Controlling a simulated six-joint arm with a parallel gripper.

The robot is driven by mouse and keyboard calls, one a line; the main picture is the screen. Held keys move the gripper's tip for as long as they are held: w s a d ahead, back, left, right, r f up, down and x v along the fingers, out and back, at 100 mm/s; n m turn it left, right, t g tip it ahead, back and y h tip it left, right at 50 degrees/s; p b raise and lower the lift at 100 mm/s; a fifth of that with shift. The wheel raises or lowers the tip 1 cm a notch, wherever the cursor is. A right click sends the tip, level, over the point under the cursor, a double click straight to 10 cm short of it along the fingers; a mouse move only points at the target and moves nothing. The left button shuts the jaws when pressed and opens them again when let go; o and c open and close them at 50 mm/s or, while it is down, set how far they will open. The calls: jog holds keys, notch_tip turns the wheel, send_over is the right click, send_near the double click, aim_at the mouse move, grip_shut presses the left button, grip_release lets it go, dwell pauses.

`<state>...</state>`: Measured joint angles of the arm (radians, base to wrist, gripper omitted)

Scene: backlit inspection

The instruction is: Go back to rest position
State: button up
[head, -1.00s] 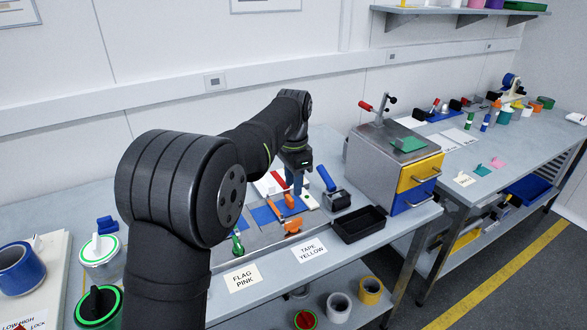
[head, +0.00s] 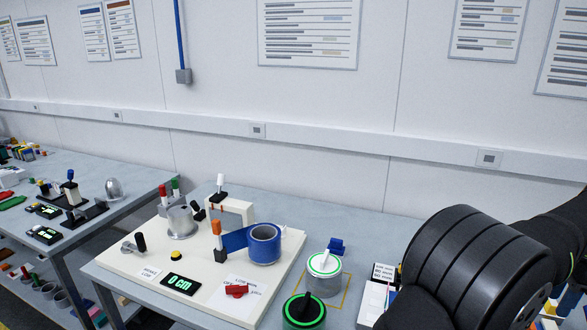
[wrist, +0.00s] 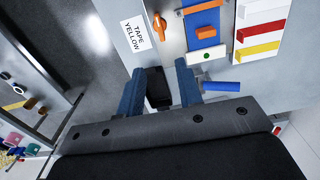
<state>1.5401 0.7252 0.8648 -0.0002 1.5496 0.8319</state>
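My gripper (wrist: 159,70) is in the wrist view with its two blue fingers apart, so it is open. Nothing is seen held between the fingers. A dark block-like thing (wrist: 158,90), perhaps the black tray, shows in the gap, partly hidden by the gripper body; it seems to lie beyond the fingers. My gripper is outside the head view, where only dark links of my arm fill the lower right.
The wrist view shows the TAPE YELLOW label (wrist: 136,33), a blue handle (wrist: 222,86) right of the fingers, and white, red and yellow bars (wrist: 259,30).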

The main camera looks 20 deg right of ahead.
notch_tip(320, 180, down, 18)
jog(key=shift+r, duration=0.25)
dwell(0.3)
